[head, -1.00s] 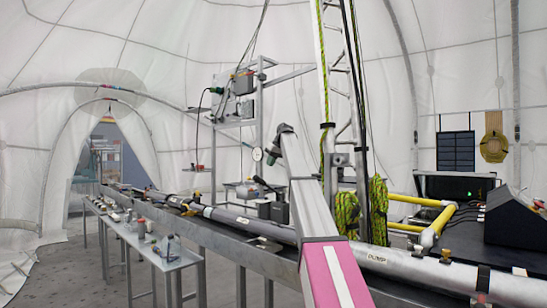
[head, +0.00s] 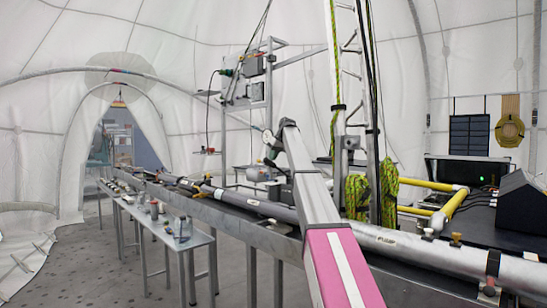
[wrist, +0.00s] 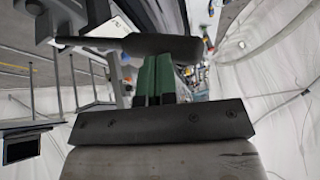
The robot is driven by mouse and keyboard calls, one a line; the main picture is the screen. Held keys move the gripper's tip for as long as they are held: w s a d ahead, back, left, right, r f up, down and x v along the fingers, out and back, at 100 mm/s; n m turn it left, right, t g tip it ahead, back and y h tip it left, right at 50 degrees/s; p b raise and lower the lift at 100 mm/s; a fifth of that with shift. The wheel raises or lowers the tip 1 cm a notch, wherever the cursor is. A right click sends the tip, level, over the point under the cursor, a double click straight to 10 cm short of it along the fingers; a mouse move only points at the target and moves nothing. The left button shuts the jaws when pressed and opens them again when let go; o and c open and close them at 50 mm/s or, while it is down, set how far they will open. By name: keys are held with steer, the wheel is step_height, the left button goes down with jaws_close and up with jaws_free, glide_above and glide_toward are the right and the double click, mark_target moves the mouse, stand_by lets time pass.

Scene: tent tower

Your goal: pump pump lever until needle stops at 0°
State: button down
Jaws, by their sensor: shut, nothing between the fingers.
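My arm reaches away from the camera in the head view, and my gripper (head: 271,152) is small and partly hidden at its far end. In the wrist view my gripper's green fingers (wrist: 154,77) are together with nothing between them. A dark rounded bar (wrist: 165,46) lies across just beyond the fingertips; it may be the pump lever, and I cannot tell whether they touch it. A small round dial (head: 267,136) shows beside the arm's end in the head view. Its needle is too small to read.
A long grey pipe (head: 435,249) runs along the bench, passing behind my arm. A narrow side table (head: 150,216) with small items stands at left. A ladder-like mast (head: 350,70) with green ropes (head: 357,197) rises at right, close to my arm. The floor at left is open.

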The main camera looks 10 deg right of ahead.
steer(key=s+a+f+t+h, duration=0.1)
steer(key=a+f+h, duration=0.1)
steer(key=f, duration=0.4)
steer(key=s+a+f+n+t+h, duration=0.1)
steer(key=s+a+f+t+h, duration=0.1)
steer(key=f, duration=0.4)
steer(key=shift+r, duration=0.1)
stand_by(0.4)
